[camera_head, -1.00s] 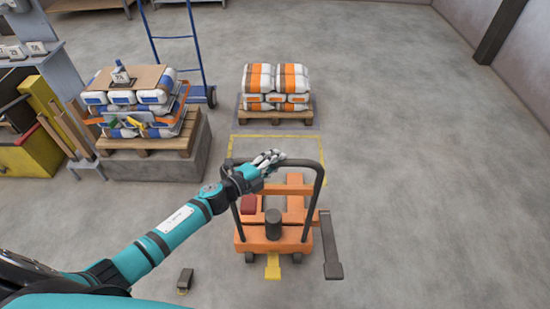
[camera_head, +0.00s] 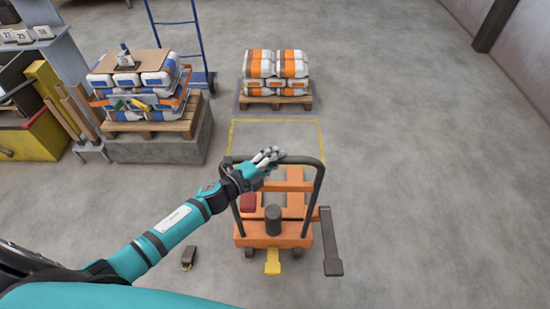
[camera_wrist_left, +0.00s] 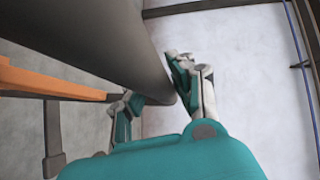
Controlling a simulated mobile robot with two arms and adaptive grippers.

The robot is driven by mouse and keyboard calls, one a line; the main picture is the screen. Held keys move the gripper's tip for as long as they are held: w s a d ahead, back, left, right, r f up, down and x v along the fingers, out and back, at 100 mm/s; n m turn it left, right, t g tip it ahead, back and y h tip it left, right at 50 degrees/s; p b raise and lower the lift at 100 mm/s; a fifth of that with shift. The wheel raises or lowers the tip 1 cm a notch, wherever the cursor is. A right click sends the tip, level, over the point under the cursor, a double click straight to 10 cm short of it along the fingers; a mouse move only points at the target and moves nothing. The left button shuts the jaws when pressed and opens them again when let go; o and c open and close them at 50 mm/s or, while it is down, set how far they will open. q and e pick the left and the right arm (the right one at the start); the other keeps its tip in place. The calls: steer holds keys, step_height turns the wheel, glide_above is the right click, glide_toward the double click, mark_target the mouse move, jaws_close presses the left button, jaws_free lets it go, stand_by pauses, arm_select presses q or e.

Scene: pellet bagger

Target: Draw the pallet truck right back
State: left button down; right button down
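The orange pallet truck (camera_head: 290,229) stands in front of me on the floor, its forks pointing away. Its dark looped handle (camera_head: 318,172) rises toward me. The far finger pads are partly hidden by the bar. My right gripper is in neither view.
A pallet of orange-striped bags (camera_head: 277,100) stands beyond the yellow floor outline (camera_head: 278,121). Blue-striped bags sit on a pallet (camera_head: 150,127) on a grey plinth at left. A small dark block (camera_head: 188,257) lies left of the truck. Floor at right is clear.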

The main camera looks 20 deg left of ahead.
arm_select(q)
steer(key=c, duration=1.1)
jaws_free()
steer(key=shift+a+f, duration=0.1)
steer(key=shift+f, duration=0.05)
steer(key=v, duration=1.2)
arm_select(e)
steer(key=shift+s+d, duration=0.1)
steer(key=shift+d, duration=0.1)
arm_select(q)
steer(key=shift+n+y, duration=0.3)
